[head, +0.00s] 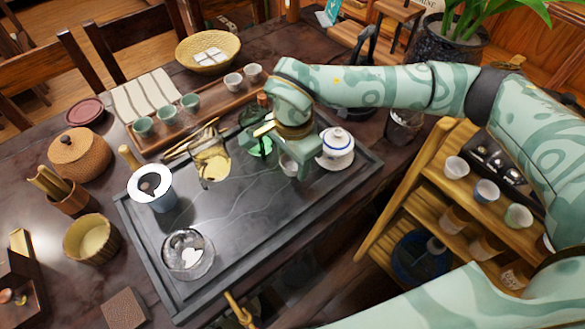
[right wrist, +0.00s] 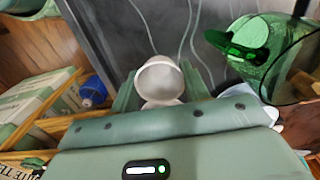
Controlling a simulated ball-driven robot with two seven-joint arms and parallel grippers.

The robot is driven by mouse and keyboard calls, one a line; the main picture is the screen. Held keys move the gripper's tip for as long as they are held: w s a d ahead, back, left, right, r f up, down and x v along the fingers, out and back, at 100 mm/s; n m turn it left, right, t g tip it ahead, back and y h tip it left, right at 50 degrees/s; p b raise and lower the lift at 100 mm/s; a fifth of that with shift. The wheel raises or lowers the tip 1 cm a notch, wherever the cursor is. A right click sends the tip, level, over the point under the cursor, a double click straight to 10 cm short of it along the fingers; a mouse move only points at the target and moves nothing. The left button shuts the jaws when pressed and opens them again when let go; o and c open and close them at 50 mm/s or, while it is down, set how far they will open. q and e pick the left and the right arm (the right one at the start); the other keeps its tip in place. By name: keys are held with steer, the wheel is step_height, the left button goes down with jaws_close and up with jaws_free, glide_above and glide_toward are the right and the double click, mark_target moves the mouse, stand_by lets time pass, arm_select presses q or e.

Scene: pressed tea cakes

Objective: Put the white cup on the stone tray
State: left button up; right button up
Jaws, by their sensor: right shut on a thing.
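The white cup (head: 289,165) is small and round. It is held between the fingertips of my right gripper (head: 299,160), over the right part of the dark stone tray (head: 250,215). In the right wrist view the white cup (right wrist: 160,80) sits between the fingers of the right gripper (right wrist: 160,92), its open mouth showing. The tray's veined surface (right wrist: 135,35) lies beyond it. I cannot tell whether the cup touches the tray. The gripper hides part of the cup in the head view. My left gripper is not in view.
A green glass pot (head: 258,146) stands close left of the gripper, and a white lidded bowl (head: 337,143) close right. A glass pitcher (head: 211,163), a strainer (head: 150,184) and a glass bowl (head: 188,254) are on the tray. Its front middle is clear.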

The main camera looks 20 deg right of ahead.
step_height(320, 180, down, 3)
steer(key=shift+f+b, duration=0.1)
steer(key=shift+b, duration=0.3)
steer(key=shift+r, duration=0.25)
steer(key=o, duration=1)
steer(key=shift+f, duration=0.15)
steer(key=shift+c, duration=0.2)
step_height(320, 180, up, 12)
steer(key=p, duration=0.4)
steer(key=shift+r, duration=0.2)
